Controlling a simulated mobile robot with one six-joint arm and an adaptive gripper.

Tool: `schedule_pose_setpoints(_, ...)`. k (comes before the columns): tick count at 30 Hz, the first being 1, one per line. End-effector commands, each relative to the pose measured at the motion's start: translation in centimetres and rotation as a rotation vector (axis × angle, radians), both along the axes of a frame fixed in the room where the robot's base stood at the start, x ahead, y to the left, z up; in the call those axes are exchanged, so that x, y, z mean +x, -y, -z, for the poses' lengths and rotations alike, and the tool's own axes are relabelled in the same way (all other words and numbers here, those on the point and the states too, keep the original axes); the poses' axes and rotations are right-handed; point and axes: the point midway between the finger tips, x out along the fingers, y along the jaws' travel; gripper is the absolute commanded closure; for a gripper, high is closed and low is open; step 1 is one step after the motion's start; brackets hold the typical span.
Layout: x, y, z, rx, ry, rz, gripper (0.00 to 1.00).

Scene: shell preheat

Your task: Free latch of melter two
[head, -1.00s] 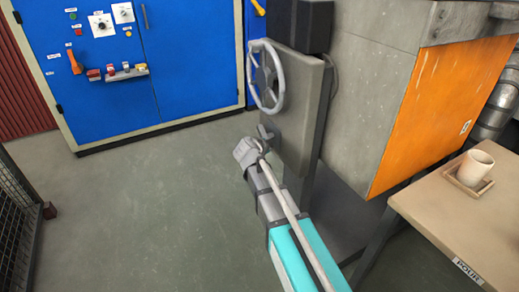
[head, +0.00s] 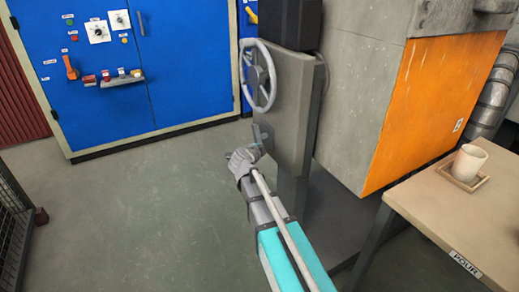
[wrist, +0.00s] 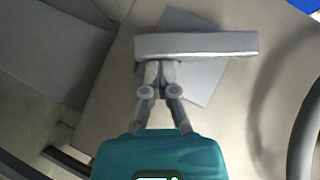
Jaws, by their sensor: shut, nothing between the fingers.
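The grey latch (head: 261,137) sits on the grey panel (head: 290,108) below a spoked handwheel (head: 259,76). In the wrist view the latch shows as a pale bar (wrist: 215,44) lying across the picture, over a tilted grey plate (wrist: 207,88). My gripper (head: 256,150) is at the latch's lower end in the head view. In the wrist view my gripper (wrist: 158,70) is shut and empty, its fingertips at the bar's lower edge, left of its middle. I cannot tell whether they touch it. No label shows which melter this is.
The handwheel's rim (wrist: 302,135) is close at right in the wrist view. A big orange-sided housing (head: 430,110) stands right of the panel. A table (head: 425,205) holds a cup (head: 468,162). A blue cabinet (head: 185,60) stands behind. The floor at left is open, beside a mesh cage (head: 15,220).

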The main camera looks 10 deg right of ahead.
Motion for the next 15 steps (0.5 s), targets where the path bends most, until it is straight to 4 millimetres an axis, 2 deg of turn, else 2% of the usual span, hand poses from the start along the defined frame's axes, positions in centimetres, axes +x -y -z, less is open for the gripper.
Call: schedule_pose_setpoints(15,0.8,0.7,1.6,0.001,-0.001,0.012,1.00)
